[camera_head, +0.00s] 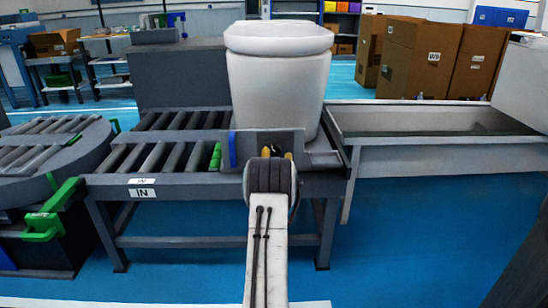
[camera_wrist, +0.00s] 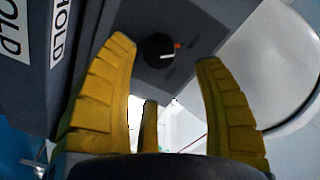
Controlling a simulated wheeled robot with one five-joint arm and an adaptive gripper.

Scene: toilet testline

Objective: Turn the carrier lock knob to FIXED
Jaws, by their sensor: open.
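The carrier lock knob (camera_wrist: 158,48) is a round black knob with a pale pointer line and an orange mark beside it, on a dark grey panel (camera_wrist: 200,20). The small lettering around it is too blurred to read. In the head view my gripper (camera_head: 272,151) is at the grey box (camera_head: 300,142) on the conveyor front, and my arm hides most of the knob.
A white toilet (camera_head: 277,85) stands on the conveyor behind the box. A roller conveyor (camera_head: 165,150) marked IN runs left; a grey trough (camera_head: 430,140) is at right. A HOLD label (camera_wrist: 60,32) shows at upper left in the wrist view. Blue floor (camera_head: 430,230) is clear at right.

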